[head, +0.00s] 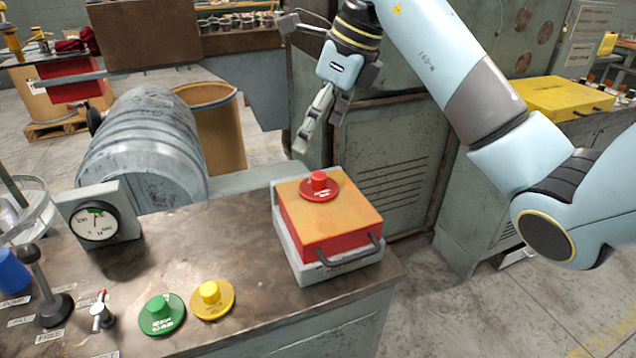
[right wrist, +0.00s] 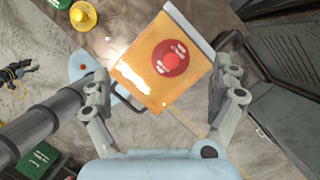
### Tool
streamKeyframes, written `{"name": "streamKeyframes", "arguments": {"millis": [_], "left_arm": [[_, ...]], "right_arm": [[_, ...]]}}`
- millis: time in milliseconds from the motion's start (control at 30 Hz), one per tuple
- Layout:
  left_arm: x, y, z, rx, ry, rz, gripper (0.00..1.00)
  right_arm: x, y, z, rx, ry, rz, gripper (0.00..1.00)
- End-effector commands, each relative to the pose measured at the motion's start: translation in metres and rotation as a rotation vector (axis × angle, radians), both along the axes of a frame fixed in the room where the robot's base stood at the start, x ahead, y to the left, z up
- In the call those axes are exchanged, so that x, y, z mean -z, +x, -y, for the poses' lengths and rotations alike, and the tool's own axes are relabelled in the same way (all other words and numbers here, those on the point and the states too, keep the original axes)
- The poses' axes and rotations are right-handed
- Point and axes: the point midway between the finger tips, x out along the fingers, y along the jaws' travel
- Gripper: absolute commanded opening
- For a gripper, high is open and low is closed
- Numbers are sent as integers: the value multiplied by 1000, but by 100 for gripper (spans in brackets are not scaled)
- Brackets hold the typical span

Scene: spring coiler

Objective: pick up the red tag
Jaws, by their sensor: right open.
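The red tag (head: 320,188) is a round red disc with white lettering and a raised red knob. It lies on the orange top of a box (head: 296,215) at the bench's right end. The right wrist view shows the tag (right wrist: 170,58) from above, on the orange lid (right wrist: 140,75). My right gripper (head: 318,132) is open and empty, above and behind the box in the head view. In the right wrist view its two fingers (right wrist: 160,85) stand apart on either side of the box, with the tag between and a little beyond them. My left gripper does not show.
A green tag (head: 161,313) and a yellow tag (head: 212,299) lie left of the box on the bench (head: 215,245). A dial gauge (head: 98,222), a dark lever (head: 47,290) and a small red-topped lever (head: 101,312) stand further left. A grey cabinet (head: 395,165) stands behind.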

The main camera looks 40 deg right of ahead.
Motion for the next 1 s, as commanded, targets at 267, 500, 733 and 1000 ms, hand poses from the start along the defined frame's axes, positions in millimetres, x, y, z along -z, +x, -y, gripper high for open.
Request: {"name": "streamKeyframes", "arguments": {"millis": [267,500,733,1000], "left_arm": [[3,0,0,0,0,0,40],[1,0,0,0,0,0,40],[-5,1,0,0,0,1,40],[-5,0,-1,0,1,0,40]], "right_arm": [[29,-2,14,27,-70,-67,94],[55,4,11,27,-68,-62,94],[85,6,13,27,-68,-66,94],[107,12,10,25,-70,-59,94]]}}
